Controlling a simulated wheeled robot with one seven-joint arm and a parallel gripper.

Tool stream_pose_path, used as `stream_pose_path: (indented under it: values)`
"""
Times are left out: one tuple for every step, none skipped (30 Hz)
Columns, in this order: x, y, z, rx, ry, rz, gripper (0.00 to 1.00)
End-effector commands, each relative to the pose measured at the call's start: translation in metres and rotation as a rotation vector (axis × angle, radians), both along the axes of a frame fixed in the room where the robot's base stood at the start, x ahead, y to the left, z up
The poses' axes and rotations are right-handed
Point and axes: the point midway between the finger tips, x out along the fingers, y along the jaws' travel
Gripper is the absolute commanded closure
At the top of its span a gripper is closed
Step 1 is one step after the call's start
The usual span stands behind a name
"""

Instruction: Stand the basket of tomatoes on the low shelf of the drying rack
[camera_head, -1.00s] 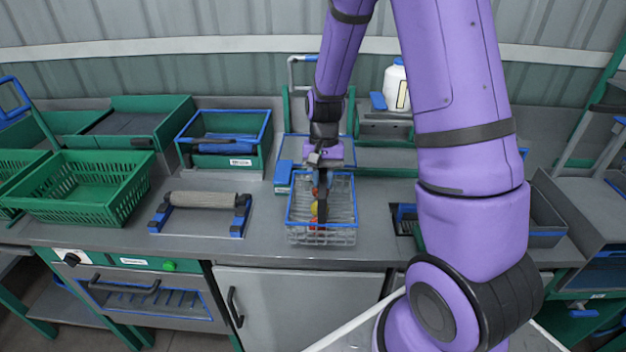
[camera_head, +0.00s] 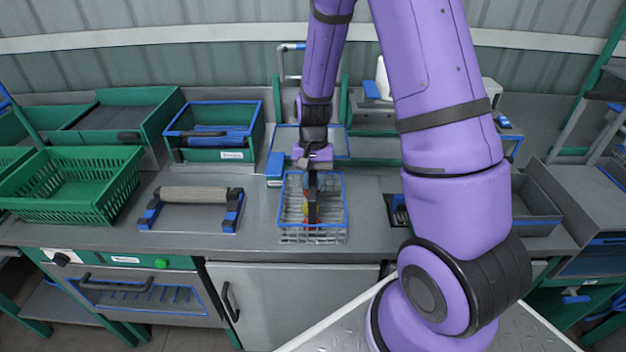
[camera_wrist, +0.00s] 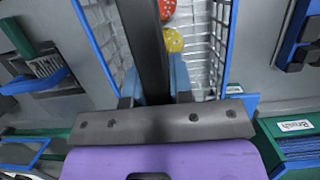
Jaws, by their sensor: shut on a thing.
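The wire basket with a blue rim (camera_head: 290,234) is at the middle of the counter near its front edge. It looks upright; I cannot tell whether it touches the counter. A red tomato (camera_wrist: 167,9) and a yellow tomato (camera_wrist: 174,41) lie inside, partly hidden by a dark bar, which looks like the basket's handle. My gripper (camera_head: 313,180) is above the basket, pointing down, shut on that bar. In the wrist view the bar runs away from between the fingers, and the blue rim (camera_wrist: 231,45) shows on both sides. I cannot tell which thing is the drying rack.
A roller on blue-ended supports (camera_head: 193,195) stands left of the basket, with a green crate (camera_head: 75,185) farther left. A blue-rimmed green bin (camera_head: 213,135) is behind. A small blue box (camera_head: 275,168) stands close behind the basket. A grey tray (camera_head: 535,205) is at the right.

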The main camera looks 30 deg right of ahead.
Motion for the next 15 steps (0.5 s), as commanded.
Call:
stream_pose_path:
  values:
    - [0.0000, 0.0000, -0.0009, 0.000, 0.000, 0.000, 1.00]
    - [0.0000, 0.0000, -0.0018, 0.001, 0.001, 0.000, 1.00]
    - [0.0000, 0.0000, -0.0028, 0.001, 0.001, 0.000, 1.00]
    - [-0.0001, 0.0001, -0.0026, 0.001, 0.001, 0.000, 0.72]
    - [-0.0001, 0.0000, -0.0025, 0.001, 0.001, 0.000, 0.65]
    - [-0.0001, 0.0000, -0.0025, 0.001, 0.001, 0.000, 0.56]
    - [-0.0001, 0.0000, -0.0025, 0.001, 0.001, 0.000, 0.54]
    - [0.0000, 0.0000, -0.0024, 0.000, 0.000, 0.000, 0.54]
    - [0.0000, 0.0000, -0.0024, 0.000, 0.000, 0.000, 0.54]
    - [0.0000, 0.0000, -0.0024, 0.000, 0.000, 0.000, 0.54]
    - [0.0000, 0.0000, -0.0024, 0.000, 0.000, 0.000, 0.54]
    - [0.0000, 0.0000, -0.0024, 0.000, 0.000, 0.000, 0.54]
    - [0.0000, 0.0000, -0.0023, 0.000, 0.000, 0.000, 0.54]
    - [0.0000, 0.0000, -0.0022, 0.000, 0.000, 0.000, 0.54]
    - [0.0001, 0.0000, -0.0016, 0.000, 0.000, 0.000, 0.54]
